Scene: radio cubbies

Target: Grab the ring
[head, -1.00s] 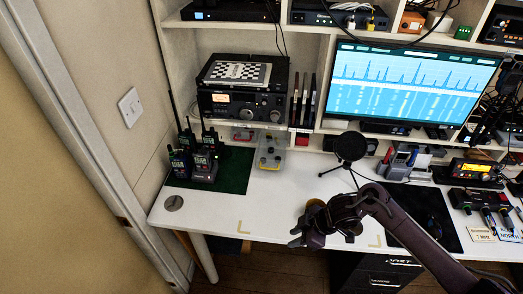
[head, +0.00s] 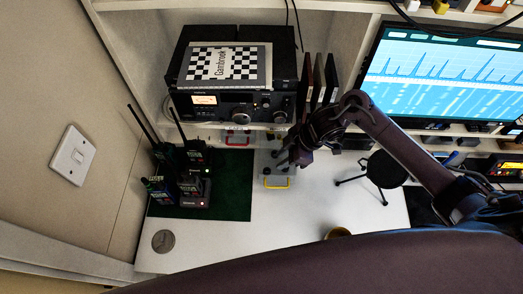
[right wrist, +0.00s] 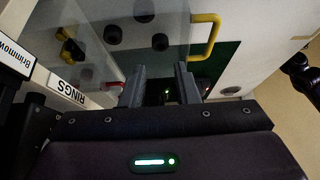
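No separate ring can be told for sure. A white label reading RINGS (right wrist: 68,89) shows in the right wrist view, beside a clear drawer (right wrist: 115,62) with a yellow handle (right wrist: 206,38). Several dark round pieces (right wrist: 160,42) show in the drawer; whether they are rings or knobs I cannot tell. In the head view the yellow handle (head: 276,186) sits under the shelf. My right gripper (head: 284,156) is over this drawer, partly covering it. Its two fingers also show in the right wrist view (right wrist: 160,86), spread apart with nothing between them. My left gripper is not in view.
A red-handled drawer (head: 237,143) lies to the left, under the radio (head: 238,105). Handheld radios (head: 190,180) stand on a green mat (head: 234,185). A microphone on a tripod (head: 386,170) is to the right. A yellowish round object (head: 338,232) is partly hidden at the front.

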